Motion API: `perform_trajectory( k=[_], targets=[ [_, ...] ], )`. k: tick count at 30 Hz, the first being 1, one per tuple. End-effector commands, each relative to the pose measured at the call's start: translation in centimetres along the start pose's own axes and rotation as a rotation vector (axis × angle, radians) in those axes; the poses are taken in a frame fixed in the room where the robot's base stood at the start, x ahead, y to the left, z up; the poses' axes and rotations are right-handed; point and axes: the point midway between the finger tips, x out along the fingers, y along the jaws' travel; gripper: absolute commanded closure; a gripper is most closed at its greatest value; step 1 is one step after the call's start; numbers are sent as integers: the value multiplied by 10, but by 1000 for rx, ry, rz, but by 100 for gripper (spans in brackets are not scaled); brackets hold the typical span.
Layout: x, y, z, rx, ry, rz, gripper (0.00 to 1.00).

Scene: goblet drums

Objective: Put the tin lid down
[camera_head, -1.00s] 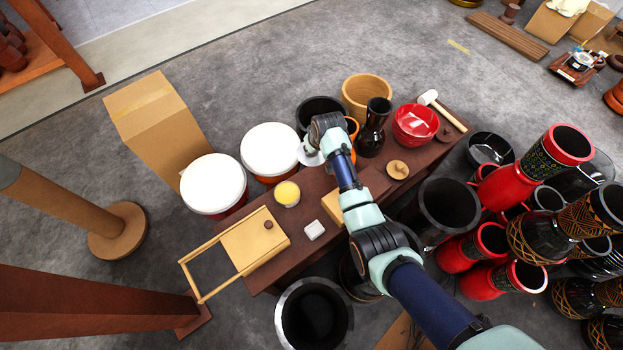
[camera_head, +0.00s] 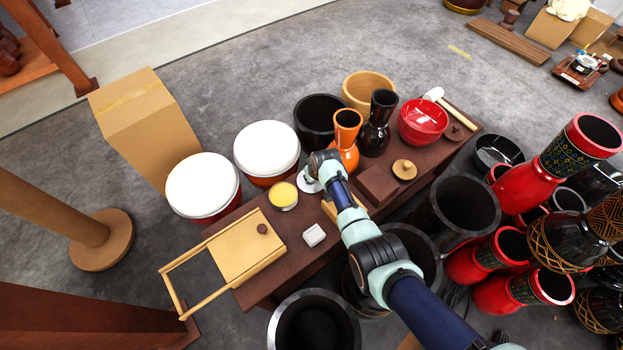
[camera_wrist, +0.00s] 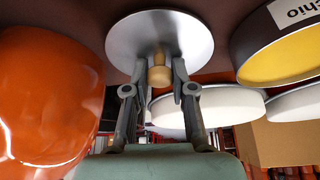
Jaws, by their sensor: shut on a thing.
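The tin lid (camera_wrist: 140,42) is a silvery disc with a small wooden knob (camera_wrist: 160,72). My gripper (camera_wrist: 157,84) is shut on the knob in the wrist view. In the head view the lid (camera_head: 306,184) shows as a pale disc, partly hidden by my wrist, right beside the open tin (camera_head: 284,201) with yellow contents. The tin (camera_wrist: 262,22) also shows at upper right in the wrist view, apart from the lid. I cannot tell whether the lid touches the dark brown table (camera_head: 292,225).
An orange vase (camera_head: 345,152) stands close behind my wrist. White-topped drums (camera_head: 267,148) stand behind the tin. A wooden box with a knob (camera_head: 245,247) and a small white block (camera_head: 314,235) lie in front. A brown block (camera_head: 377,185) lies to the right.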

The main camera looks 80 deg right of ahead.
Motion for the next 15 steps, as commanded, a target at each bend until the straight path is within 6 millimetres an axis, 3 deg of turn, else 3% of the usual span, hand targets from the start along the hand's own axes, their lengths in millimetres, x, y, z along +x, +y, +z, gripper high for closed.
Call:
perform_trajectory(
  k=[9, 10, 14, 15],
  targets=[
    [1, 0, 0, 0, 2, 0, 100],
    [1, 0, 0, 0, 2, 0, 72],
    [1, 0, 0, 0, 2, 0, 50],
    [1, 0, 0, 0, 2, 0, 50]
  ],
)
